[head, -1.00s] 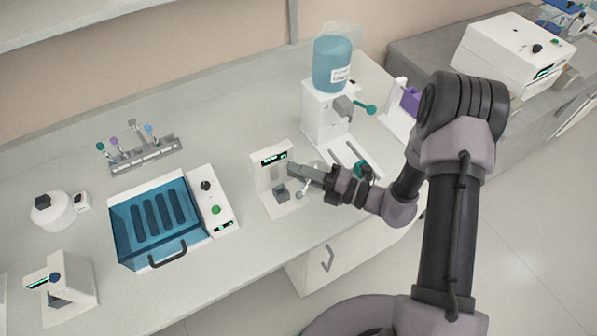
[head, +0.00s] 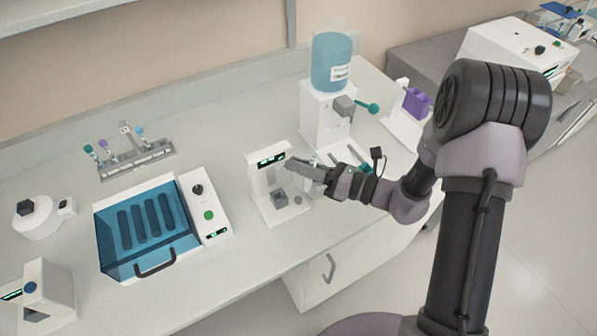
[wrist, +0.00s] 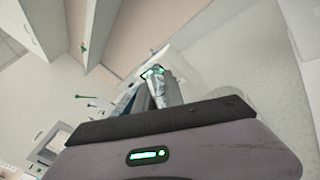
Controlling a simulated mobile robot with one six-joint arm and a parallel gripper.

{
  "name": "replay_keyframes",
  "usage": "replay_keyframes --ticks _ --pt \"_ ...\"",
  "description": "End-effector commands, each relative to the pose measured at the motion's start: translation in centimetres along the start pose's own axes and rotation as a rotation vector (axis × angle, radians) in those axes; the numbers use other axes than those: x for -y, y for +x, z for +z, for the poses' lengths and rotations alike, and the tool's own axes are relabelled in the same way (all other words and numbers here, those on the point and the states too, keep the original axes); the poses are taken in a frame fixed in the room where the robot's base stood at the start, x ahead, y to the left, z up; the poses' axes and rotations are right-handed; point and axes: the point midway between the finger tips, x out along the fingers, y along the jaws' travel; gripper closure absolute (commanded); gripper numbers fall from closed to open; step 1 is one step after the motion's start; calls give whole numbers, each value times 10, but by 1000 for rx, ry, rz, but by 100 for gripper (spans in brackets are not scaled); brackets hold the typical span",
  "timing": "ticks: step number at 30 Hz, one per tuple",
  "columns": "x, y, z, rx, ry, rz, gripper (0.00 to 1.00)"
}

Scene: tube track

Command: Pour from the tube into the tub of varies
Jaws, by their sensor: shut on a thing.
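My gripper (head: 296,167) is above the front of the bench, beside a small white device with a green display (head: 268,178). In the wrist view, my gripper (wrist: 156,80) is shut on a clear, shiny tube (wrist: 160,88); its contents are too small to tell. In the head view the held tube is mostly hidden by the fingers. A purple tub (head: 417,103) sits on a white stand (head: 402,125) at the back right, apart from my gripper.
A white dispenser with a blue bottle (head: 332,62) stands behind my gripper. A blue-lidded box (head: 147,228) is at left, with a grey rack (head: 137,158) of several capped tubes behind it. A white device (head: 48,290) stands at front left. The bench between box and dispenser has free room.

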Motion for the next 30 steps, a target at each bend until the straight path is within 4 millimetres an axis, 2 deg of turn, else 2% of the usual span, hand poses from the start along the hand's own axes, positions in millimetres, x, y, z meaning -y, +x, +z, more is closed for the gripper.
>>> replay_keyframes --ticks 4,14,24,30 --pt "1 0 5 1 -120 0 100" --pt "0 0 6 0 -159 0 100" --pt "-19 0 -11 0 -516 0 100" --pt "-25 0 -9 0 -577 -1 100"
